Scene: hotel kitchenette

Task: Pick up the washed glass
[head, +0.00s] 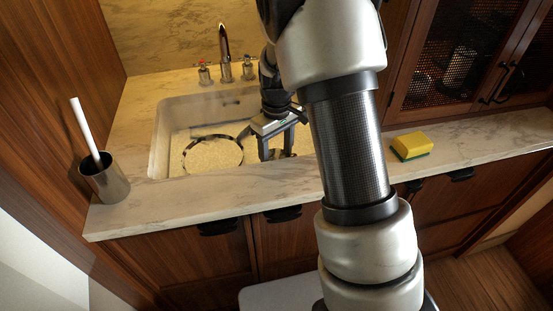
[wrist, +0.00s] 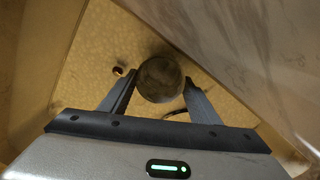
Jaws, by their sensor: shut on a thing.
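My gripper (head: 276,150) reaches down into the sink, its two fingers pointing downward. In the wrist view, the fingers (wrist: 160,92) are on either side of the glass (wrist: 160,78), which shows as a round, greyish-brown, see-through shape seen from above. The gripper is shut on it. In the head view, the glass is hard to make out between the fingers, low in the sink. Whether it touches the sink floor cannot be told.
The white sink (head: 160,140) has a round dark-rimmed item (head: 212,155) left of my gripper. The faucet (head: 224,45) stands behind. A metal cup with a white stick (head: 106,180) is at left; a yellow-green sponge (head: 411,145) lies on the counter at right.

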